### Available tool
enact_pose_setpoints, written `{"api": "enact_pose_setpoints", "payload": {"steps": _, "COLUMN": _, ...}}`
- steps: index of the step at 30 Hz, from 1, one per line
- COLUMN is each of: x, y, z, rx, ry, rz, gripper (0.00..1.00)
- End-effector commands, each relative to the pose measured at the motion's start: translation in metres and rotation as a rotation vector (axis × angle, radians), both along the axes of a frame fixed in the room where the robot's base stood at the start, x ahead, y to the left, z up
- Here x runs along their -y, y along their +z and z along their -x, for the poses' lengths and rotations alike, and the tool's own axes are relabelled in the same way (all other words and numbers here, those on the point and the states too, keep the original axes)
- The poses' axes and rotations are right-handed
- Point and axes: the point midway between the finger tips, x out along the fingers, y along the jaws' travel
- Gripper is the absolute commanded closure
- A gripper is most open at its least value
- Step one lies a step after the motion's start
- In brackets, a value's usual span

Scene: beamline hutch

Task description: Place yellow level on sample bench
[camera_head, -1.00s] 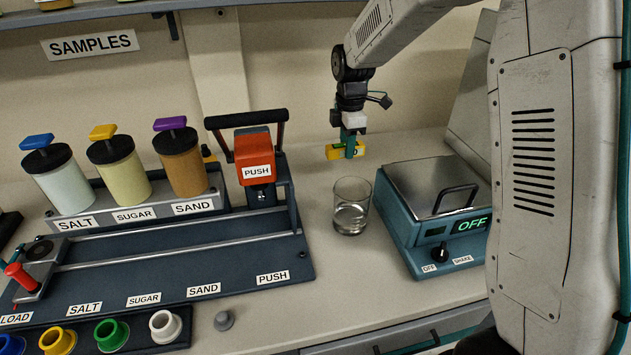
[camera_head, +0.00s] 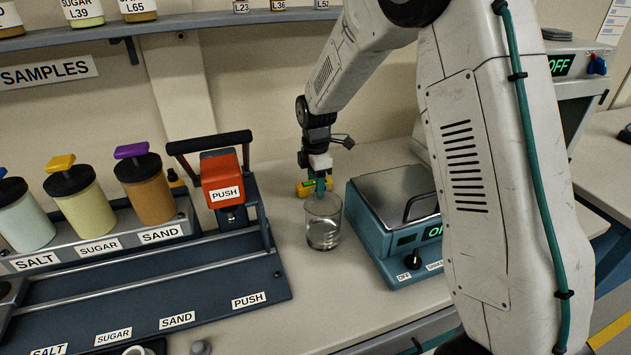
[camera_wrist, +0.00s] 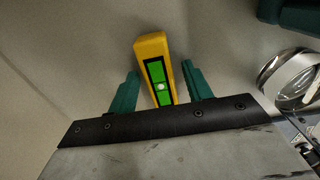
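The yellow level (camera_head: 306,188) is at the sample bench (camera_head: 285,285) top, just behind the beaker. In the wrist view the level (camera_wrist: 152,50) shows its green window and lies between the fingers of my gripper (camera_wrist: 160,90). A gap shows on both sides of it, so my gripper is open around it. In the head view my gripper (camera_head: 320,184) points down at the level, and the beaker rim partly overlaps its fingertips.
A glass beaker (camera_head: 323,231) stands close in front of the level. A teal shaker-scale reading OFF (camera_head: 385,240) is to its right. The dispenser rack with the red PUSH block (camera_head: 222,180) is at the left. Bare bench lies in front of the beaker.

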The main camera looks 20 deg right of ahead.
Motion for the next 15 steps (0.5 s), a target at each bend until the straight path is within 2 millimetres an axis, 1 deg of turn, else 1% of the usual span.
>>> {"api": "enact_pose_setpoints", "payload": {"steps": 7, "x": 0.0, "y": 0.0, "z": 0.0, "rx": 0.001, "ry": 0.0, "rz": 0.0, "gripper": 0.49}}
{"api": "enact_pose_setpoints", "payload": {"steps": 10, "x": 0.0, "y": 0.004, "z": 0.0, "rx": 0.002, "ry": 0.0, "rz": 0.0, "gripper": 0.49}}
{"api": "enact_pose_setpoints", "payload": {"steps": 13, "x": 0.0, "y": 0.015, "z": -0.001, "rx": 0.003, "ry": 0.0, "rz": 0.0, "gripper": 0.49}}
{"api": "enact_pose_setpoints", "payload": {"steps": 15, "x": 0.0, "y": 0.028, "z": -0.001, "rx": 0.005, "ry": 0.0, "rz": 0.0, "gripper": 0.49}}
